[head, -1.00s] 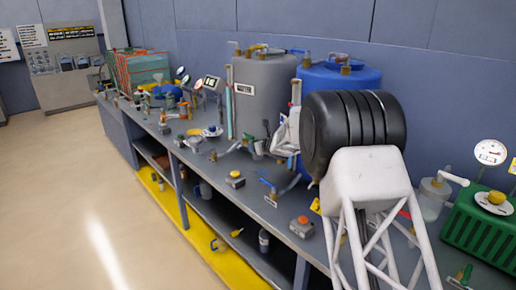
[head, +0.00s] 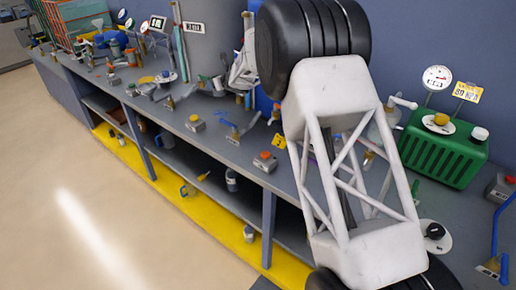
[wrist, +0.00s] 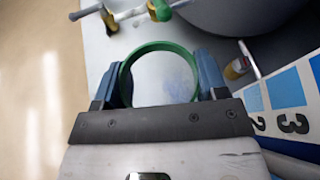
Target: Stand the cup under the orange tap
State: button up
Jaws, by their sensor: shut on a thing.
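In the wrist view my gripper (wrist: 158,76) is shut on a cup with a green rim (wrist: 160,45). One blue finger is on each side of the cup, and I look down into its pale open mouth. Bluish marks show inside. A tap with a green handle (wrist: 158,11) is just beyond the rim. I cannot pick out the orange tap with certainty. In the head view my arm blocks part of the bench, and the cup cannot be made out.
A large grey tank (head: 208,40) stands at the back of the grey bench (head: 225,150). A box with an orange-red button (head: 265,158) sits near the bench's front edge. A green ribbed unit (head: 443,147) is at right. A blue numbered scale (wrist: 285,88) is close to my gripper.

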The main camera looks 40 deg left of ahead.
jog(key=d+r+m+t+h, duration=0.15)
jog(key=d+r, duration=0.25)
jog(key=d, duration=0.4)
jog(key=d+r+m+t, duration=0.15)
jog(key=d+r, duration=0.25)
jog(key=d, duration=0.4)
jog(key=d+r+m+t+h, duration=0.15)
jog(key=d+r, duration=0.25)
jog(key=d, duration=0.4)
jog(key=s+d+f+m+t, duration=0.1)
jog(key=d+f, duration=0.1)
jog(key=d, duration=0.7)
jog(key=s+d+f+m+t+h, duration=0.1)
jog(key=d+f+m+t, duration=0.1)
jog(key=d, duration=0.7)
jog(key=shift+s+d+f, duration=0.3)
jog(key=shift+f, duration=0.05)
dwell(0.6)
jog(key=shift+a+f+h, duration=0.2)
jog(key=shift+a+h, duration=0.25)
jog(key=shift+h, duration=0.05)
dwell(0.4)
